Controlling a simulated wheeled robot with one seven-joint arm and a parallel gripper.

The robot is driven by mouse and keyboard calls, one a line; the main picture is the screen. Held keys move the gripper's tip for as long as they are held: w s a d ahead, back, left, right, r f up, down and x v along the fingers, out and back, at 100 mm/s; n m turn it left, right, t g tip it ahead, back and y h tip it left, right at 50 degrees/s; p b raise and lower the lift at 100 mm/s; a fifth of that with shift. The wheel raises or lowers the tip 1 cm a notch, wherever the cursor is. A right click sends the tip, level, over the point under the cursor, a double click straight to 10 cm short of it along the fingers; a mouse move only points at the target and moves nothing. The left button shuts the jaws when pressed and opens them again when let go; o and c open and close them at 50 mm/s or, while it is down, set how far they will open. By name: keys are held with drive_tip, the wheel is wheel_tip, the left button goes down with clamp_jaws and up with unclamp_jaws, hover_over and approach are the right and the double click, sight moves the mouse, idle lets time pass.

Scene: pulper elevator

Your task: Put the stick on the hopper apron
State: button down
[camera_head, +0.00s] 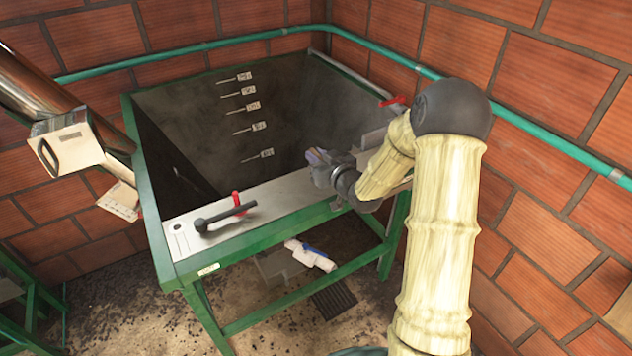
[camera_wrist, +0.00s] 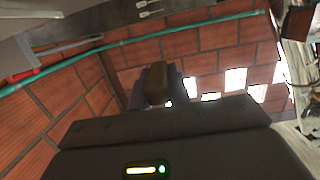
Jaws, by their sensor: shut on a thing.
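My gripper (camera_head: 322,165) is above the right part of the hopper apron, the flat grey metal strip (camera_head: 275,201) along the hopper's near edge. In the wrist view, my gripper's dark fingers (camera_wrist: 154,92) are shut on a short brown piece, the stick (camera_wrist: 154,78), seen nearly end-on. Its length is hard to judge. In the head view the stick is small and unclear at the fingertips. I cannot see it touching the apron.
A black handle (camera_head: 226,217) and a red lever (camera_head: 237,201) stand on the apron's left part. The open hopper (camera_head: 215,125) has labelled level marks inside. A green pipe (camera_head: 400,60) runs along the brick walls. White fittings (camera_head: 310,255) lie below.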

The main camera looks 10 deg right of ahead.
drive_tip(key=f, duration=0.2)
drive_tip(key=f+p, duration=0.1)
drive_tip(key=shift+d+f, duration=0.2)
drive_tip(key=shift+f, duration=0.35)
drive_tip(key=shift+s+a, duration=0.1)
drive_tip(key=shift+a, duration=0.05)
drive_tip(key=shift+f, duration=0.15)
drive_tip(key=shift+a+f, duration=0.1)
drive_tip(key=shift+f, duration=0.15)
drive_tip(key=shift+f+p, duration=0.65)
drive_tip(key=shift+f, duration=1.1)
drive_tip(key=shift+f, duration=0.1)
drive_tip(key=c, duration=1.4)
unclamp_jaws()
drive_tip(key=shift+o, duration=0.4)
